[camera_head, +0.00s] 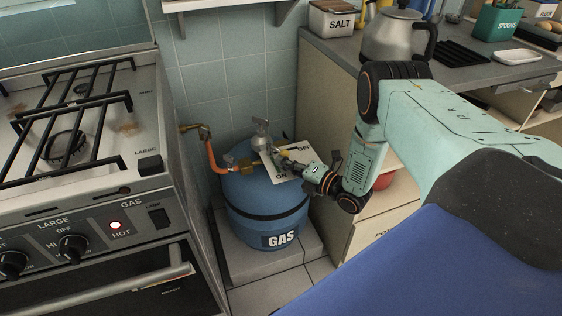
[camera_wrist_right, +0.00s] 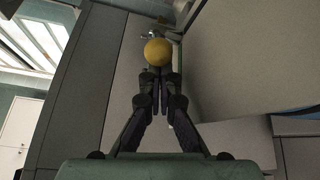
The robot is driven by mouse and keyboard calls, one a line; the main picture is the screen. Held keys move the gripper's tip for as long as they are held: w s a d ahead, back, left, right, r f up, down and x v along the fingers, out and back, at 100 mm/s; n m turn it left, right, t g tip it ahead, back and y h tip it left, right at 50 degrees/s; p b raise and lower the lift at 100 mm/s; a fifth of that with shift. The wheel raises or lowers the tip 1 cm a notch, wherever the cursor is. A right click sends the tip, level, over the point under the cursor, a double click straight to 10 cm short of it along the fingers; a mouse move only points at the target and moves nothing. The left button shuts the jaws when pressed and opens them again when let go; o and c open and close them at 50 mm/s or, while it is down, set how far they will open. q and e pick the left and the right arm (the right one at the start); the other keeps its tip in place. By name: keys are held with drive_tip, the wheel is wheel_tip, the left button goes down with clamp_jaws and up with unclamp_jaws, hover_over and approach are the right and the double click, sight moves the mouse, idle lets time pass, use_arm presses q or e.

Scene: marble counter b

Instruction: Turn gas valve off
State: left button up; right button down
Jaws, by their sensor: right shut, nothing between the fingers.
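A blue gas cylinder (camera_head: 262,205) labelled GAS stands on the floor between the stove and a cabinet. A metal valve (camera_head: 262,143) with brass fittings sits on its top. A white plate (camera_head: 305,153) marked OFF and ON lies beside the valve. A yellow part (camera_head: 286,154) shows over the plate, close to my fingertips. My right gripper (camera_head: 297,166) is shut and empty over the plate's right side. In the right wrist view a yellow ball-shaped knob (camera_wrist_right: 159,51) appears just beyond the shut fingertips (camera_wrist_right: 159,78); contact cannot be told. My left gripper is not in view.
An orange hose (camera_head: 212,157) joins the cylinder to a wall pipe. A counter with a kettle (camera_head: 396,38) is at the right, above a cabinet (camera_head: 325,120) close to my right arm.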

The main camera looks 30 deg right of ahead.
drive_tip(key=shift+d+r+p, duration=0.1)
drive_tip(key=shift+d+p, duration=0.35)
drive_tip(key=shift+d, duration=0.5)
drive_tip(key=shift+w+d, duration=0.25)
drive_tip(key=shift+d, duration=0.35)
drive_tip(key=shift+w+d, duration=0.2)
drive_tip(key=shift+d, duration=0.45)
